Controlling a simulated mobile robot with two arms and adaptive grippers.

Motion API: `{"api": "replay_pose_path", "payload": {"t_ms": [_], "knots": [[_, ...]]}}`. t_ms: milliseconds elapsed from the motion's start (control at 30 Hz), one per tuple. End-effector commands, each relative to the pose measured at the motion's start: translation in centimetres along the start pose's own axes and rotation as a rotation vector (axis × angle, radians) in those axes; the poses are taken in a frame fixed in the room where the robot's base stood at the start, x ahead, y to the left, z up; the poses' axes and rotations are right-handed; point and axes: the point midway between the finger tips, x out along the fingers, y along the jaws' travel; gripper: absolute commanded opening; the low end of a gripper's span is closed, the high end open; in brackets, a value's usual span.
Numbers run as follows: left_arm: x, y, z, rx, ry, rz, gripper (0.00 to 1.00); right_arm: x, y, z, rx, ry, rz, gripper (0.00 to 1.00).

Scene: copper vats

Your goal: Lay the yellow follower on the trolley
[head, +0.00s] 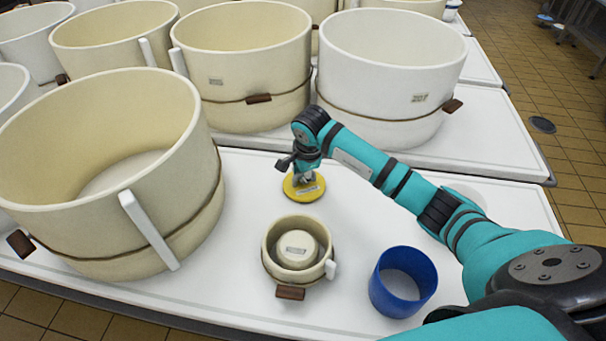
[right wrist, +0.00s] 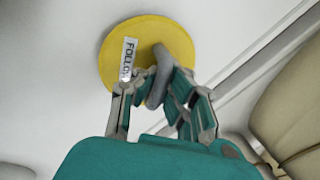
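The yellow follower (head: 316,189), a round disc with a white label, appears to lie flat on the white top (head: 345,215) behind the small cream vat. I cannot tell whether this top is the trolley's. In the right wrist view the follower (right wrist: 118,38) has a grey upright handle (right wrist: 158,75) and a partly covered label. My right gripper (right wrist: 155,92) is just above the disc, its fingers apart on either side of the handle. In the head view the right gripper (head: 301,172) points down at the disc and hides part of it. My left gripper is out of view.
A small cream vat (head: 270,262) holding a labelled cream piece (head: 297,247) stands in front of the follower. A blue open cylinder (head: 378,300) is to its right. A large cream vat (head: 95,130) stands left; large vats (head: 245,75) (head: 390,80) stand behind.

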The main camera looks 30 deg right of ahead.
Motion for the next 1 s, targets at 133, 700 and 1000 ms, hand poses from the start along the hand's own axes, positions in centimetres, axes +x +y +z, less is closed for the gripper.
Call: {"api": "replay_pose_path", "payload": {"t_ms": [133,700,1000], "knots": [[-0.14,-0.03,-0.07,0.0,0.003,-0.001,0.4,0.07,-0.01,-0.01,0.0,0.0,-0.001,0.0],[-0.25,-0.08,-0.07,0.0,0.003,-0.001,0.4,0.07,0.0,-0.01,0.0,0.0,-0.001,0.33],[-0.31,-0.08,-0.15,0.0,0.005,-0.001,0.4,-0.18,-0.05,-0.02,0.0,0.0,0.0,0.33]]}}
